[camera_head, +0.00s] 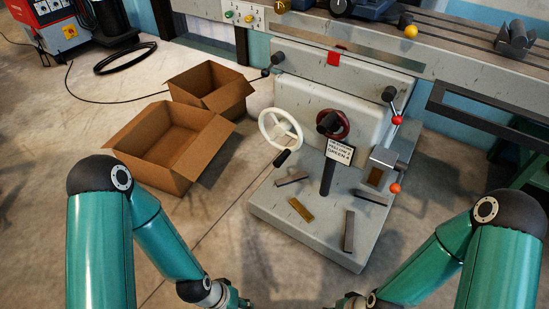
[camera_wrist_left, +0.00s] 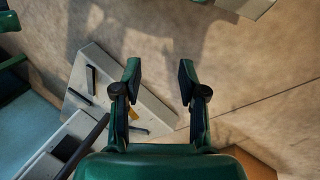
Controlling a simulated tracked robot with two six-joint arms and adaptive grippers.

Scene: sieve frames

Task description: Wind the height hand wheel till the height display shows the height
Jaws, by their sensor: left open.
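A white spoked hand wheel (camera_head: 281,129) with a dark crank handle (camera_head: 282,158) is on the left of the grey machine's front. A smaller red hand wheel (camera_head: 344,124) with a dark hub is to its right. I cannot tell which is the height wheel, and no height display can be made out. My left gripper (camera_head: 238,302) is low in the head view, well short of both wheels; in the left wrist view (camera_wrist_left: 159,76) its fingers are apart and empty. My right gripper (camera_head: 348,302) is at the bottom edge, its fingers mostly cut off.
A small sign (camera_head: 340,153) stands on a post before the red wheel; its text is unclear. Several metal bars lie on the machine's base (camera_head: 290,229). Two open cardboard boxes (camera_head: 152,171) stand left on open floor.

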